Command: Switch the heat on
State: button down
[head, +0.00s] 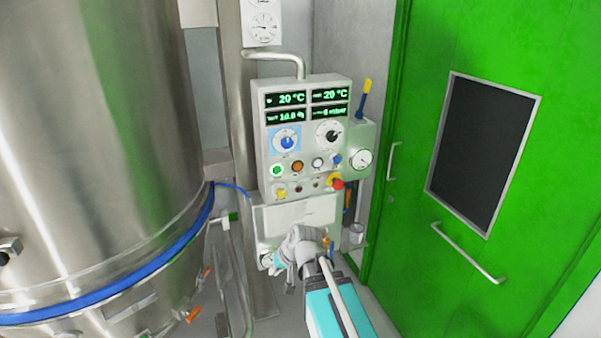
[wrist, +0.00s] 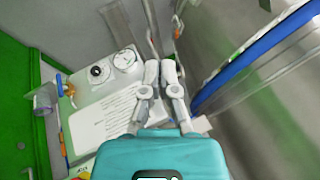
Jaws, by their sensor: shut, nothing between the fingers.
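The grey control panel (head: 302,150) is upright in the head view, with displays reading 20 °C. It has a blue dial (head: 287,141) at left and a black dial (head: 328,133) at right. Below is a row with a lit green button (head: 277,170), an orange button (head: 297,166), a white button (head: 317,164) and a blue knob (head: 337,160). A lower row holds a yellow control (head: 281,192) and small dark ones. Labels are too small to read, so I cannot tell which is the heat control. My gripper (head: 298,243) is below the panel, apart from these controls; its fingers (wrist: 160,66) are shut and empty.
A red knob on yellow (head: 337,183) sits at the panel's lower right. A labelled box (wrist: 103,125) is beside my fingers in the wrist view. A large steel vessel (head: 90,130) stands left, a green door (head: 420,120) right. A gauge (head: 362,158) sticks out right of the panel.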

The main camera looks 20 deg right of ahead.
aim_at(298, 167)
jog(key=w+d+r+m+t+y+b, duration=0.1)
jog(key=w+d+r+m+t, duration=0.4)
jog(key=w, duration=0.2)
jog(key=w+d+r+m+t+b, duration=0.1)
jog(key=w+d+r+m+t, duration=0.3)
jog(key=w+r+t, duration=0.3)
jog(key=w+d+r+m+t+h, duration=0.1)
jog(key=w+d+m+h, duration=0.2)
jog(key=d+m, duration=0.4)
jog(key=shift+d+r+t+h, duration=0.35)
jog(key=shift+d+h, duration=0.45)
jog(key=shift+d, duration=0.35)
jog(key=shift+w, duration=0.15)
jog(key=w, duration=1.3)
jog(key=shift+w+a+f, duration=0.1)
jog(key=shift+w+a, duration=0.15)
jog(key=shift+w, duration=0.1)
jog(key=shift+w, duration=0.1)
